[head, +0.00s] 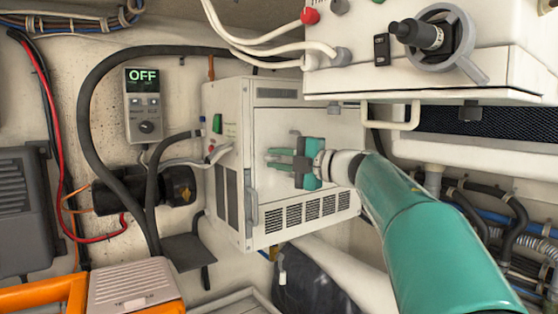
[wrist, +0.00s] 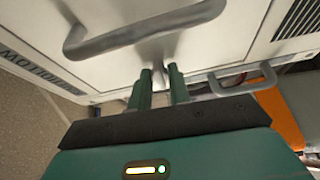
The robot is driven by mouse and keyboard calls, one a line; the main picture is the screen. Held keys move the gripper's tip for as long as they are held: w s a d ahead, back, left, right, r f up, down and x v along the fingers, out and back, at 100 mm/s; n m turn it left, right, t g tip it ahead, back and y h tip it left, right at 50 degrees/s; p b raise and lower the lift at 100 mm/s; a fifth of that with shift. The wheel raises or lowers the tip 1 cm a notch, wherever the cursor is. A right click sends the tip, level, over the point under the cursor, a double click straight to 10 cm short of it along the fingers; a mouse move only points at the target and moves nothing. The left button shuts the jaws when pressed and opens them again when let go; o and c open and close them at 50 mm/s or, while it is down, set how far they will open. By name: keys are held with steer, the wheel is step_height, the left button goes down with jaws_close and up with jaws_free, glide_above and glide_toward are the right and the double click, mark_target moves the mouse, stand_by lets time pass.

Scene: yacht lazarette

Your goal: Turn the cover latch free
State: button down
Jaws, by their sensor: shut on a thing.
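The white cabinet (head: 290,120) with the flat cover stands in the middle of the head view. My gripper (head: 270,159) is in front of this cover with its green fingers pointing left. In the wrist view, my gripper (wrist: 160,74) has its two fingers close together on a small pale grey piece (wrist: 158,71) at the cover's edge, apparently the cover latch. The fingers hide part of it, and its turn angle is hard to tell.
A white box (head: 430,70) with a round black-handled switch overhangs my arm at upper right. A control panel (head: 145,105) reading OFF is on the left wall. Thick black hoses (head: 90,110) run left of the cabinet. A vent grille (head: 305,212) is below the gripper.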

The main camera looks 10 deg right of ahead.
steer(key=shift+n, duration=0.4)
steer(key=c, duration=1.3)
jaws_free()
steer(key=v, duration=1.4)
steer(key=shift+w+a+r, duration=0.1)
steer(key=shift+r, duration=0.05)
